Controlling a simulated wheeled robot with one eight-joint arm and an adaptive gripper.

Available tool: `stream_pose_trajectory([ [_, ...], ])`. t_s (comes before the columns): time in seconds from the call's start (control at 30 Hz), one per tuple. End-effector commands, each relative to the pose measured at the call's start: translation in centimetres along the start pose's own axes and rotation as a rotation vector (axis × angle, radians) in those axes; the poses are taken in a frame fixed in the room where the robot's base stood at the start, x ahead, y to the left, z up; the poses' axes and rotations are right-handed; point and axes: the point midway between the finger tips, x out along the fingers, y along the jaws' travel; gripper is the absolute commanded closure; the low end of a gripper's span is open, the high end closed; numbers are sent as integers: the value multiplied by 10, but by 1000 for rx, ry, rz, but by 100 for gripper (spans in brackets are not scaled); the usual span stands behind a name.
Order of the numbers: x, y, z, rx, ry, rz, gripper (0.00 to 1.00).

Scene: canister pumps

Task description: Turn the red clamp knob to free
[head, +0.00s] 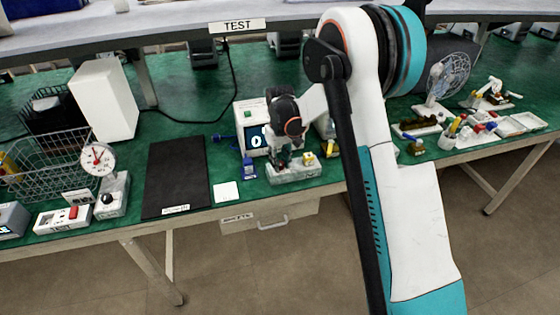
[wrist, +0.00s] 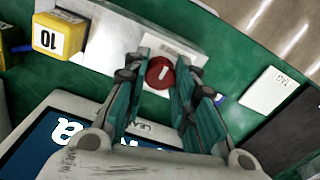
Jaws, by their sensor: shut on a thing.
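The red clamp knob (wrist: 160,73) shows in the wrist view as a round red disc with a white mark across its face. It sits on a pale grey fixture (wrist: 172,47), whose base also shows in the head view (head: 293,173). My gripper (wrist: 162,66) has one teal finger on each side of the knob and is shut on it. In the head view my gripper (head: 283,157) is low over the fixture, and the knob is hidden there behind the fingers.
A display box (head: 251,116) stands close behind my gripper. A yellow block marked 10 (wrist: 58,36) is beside the fixture. A white tag card (head: 226,192) and black mat (head: 176,176) lie to the left. A wire basket (head: 50,165) and dial scale (head: 98,158) stand further left.

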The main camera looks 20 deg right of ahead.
Motion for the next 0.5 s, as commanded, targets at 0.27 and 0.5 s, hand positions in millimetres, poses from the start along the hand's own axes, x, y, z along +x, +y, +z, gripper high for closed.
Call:
stream_pose_trajectory([
  [0.27,0,0,0,0,-1,0,54],
  [0.5,-1,0,0,1,-1,0,54],
])
